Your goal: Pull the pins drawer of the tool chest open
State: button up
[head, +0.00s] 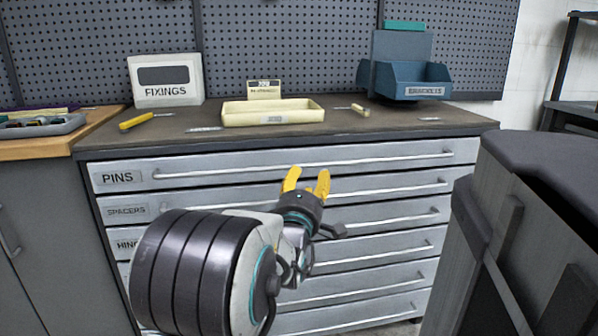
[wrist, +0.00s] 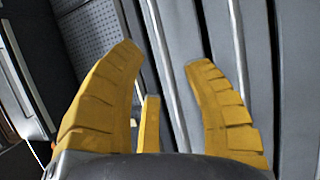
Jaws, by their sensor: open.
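The tool chest (head: 466,150) has several grey drawers stacked under a dark worktop. The pins drawer (head: 240,165) is the top one, labelled PINS at its left, with a long horizontal bar handle (head: 380,161); it looks shut, flush with the others. My gripper (head: 306,180) has yellow fingers, spread apart and empty, in front of the upper drawers. In the head view the fingertips show just below the top handle; I cannot tell how far they are from it. In the wrist view the open fingers (wrist: 165,70) point at the drawer fronts, with a handle bar (wrist: 168,80) running between them.
A cream tray (head: 272,118), a FIXINGS box (head: 166,80) and a blue bin (head: 405,82) stand on the worktop. A dark-topped grey container (head: 530,200) stands close at the right. A wooden bench (head: 60,149) adjoins at the left.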

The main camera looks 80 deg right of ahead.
aim_at(314, 164)
jog(key=shift+d+r+b, duration=0.15)
jog(key=shift+d+r, duration=0.05)
jog(key=shift+d, duration=1)
jog(key=shift+d+r+b, duration=0.1)
jog(key=shift+d+r, duration=0.1)
jog(key=shift+d, duration=1)
jog(key=shift+d+r+b, duration=0.15)
jog(key=shift+d+r, duration=0.05)
jog(key=shift+d, duration=1)
jog(key=shift+o, duration=0.3)
grip_shut()
